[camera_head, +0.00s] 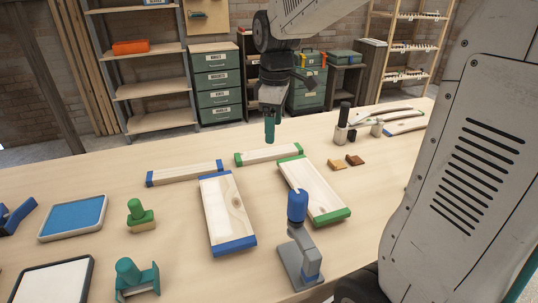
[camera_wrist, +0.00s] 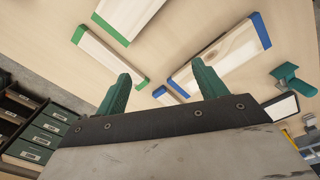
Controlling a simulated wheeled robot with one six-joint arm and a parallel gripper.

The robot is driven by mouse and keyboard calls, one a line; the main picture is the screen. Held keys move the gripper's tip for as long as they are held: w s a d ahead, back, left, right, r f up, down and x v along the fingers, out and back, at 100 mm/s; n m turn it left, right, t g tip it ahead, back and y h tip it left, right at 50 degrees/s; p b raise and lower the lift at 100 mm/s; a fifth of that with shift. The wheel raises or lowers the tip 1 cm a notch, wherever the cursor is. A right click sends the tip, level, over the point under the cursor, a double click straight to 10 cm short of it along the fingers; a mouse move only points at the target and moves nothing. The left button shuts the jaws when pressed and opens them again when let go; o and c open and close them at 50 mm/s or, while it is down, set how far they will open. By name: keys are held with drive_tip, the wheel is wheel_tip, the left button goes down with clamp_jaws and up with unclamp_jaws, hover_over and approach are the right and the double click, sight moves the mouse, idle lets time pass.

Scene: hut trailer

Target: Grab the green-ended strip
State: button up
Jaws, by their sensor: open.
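The green-ended strip (camera_head: 268,154) is a narrow pale wooden bar with a green cap at each end. It lies flat on the workbench (camera_head: 330,288), behind the wide boards. My gripper (camera_head: 270,138) points down above it, in line with its middle in the head view, with a gap that is hard to judge. In the wrist view the strip (camera_wrist: 108,57) runs diagonally on the left, one green end beside the left finger.
The blue-ended strip (camera_head: 185,173) lies left of the green-ended one. A wide blue-ended board (camera_head: 226,210) and a wide green-ended board (camera_head: 312,188) lie in front. A blue-handled tool (camera_head: 297,207) stands nearer.

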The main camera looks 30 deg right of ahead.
sight(269, 151)
drive_tip(key=w+d+f+n, duration=0.2)
drive_tip(key=w+f, duration=0.1)
drive_tip(key=w, duration=0.1)
drive_tip(key=w+d+f+n, duration=0.2)
drive_tip(key=w+d+f, duration=0.1)
drive_tip(key=w, duration=0.1)
drive_tip(key=w+d+f+n, duration=0.2)
drive_tip(key=w+f, duration=0.2)
drive_tip(key=w, duration=0.1)
drive_tip(key=shift+w+d+g, duration=0.1)
drive_tip(key=shift+d+g, duration=0.05)
drive_tip(key=shift+g, duration=0.15)
drive_tip(key=f, duration=0.5)
drive_tip(key=w+f, duration=0.1)
drive_tip(key=f, duration=0.2)
drive_tip(key=c, duration=1.1)
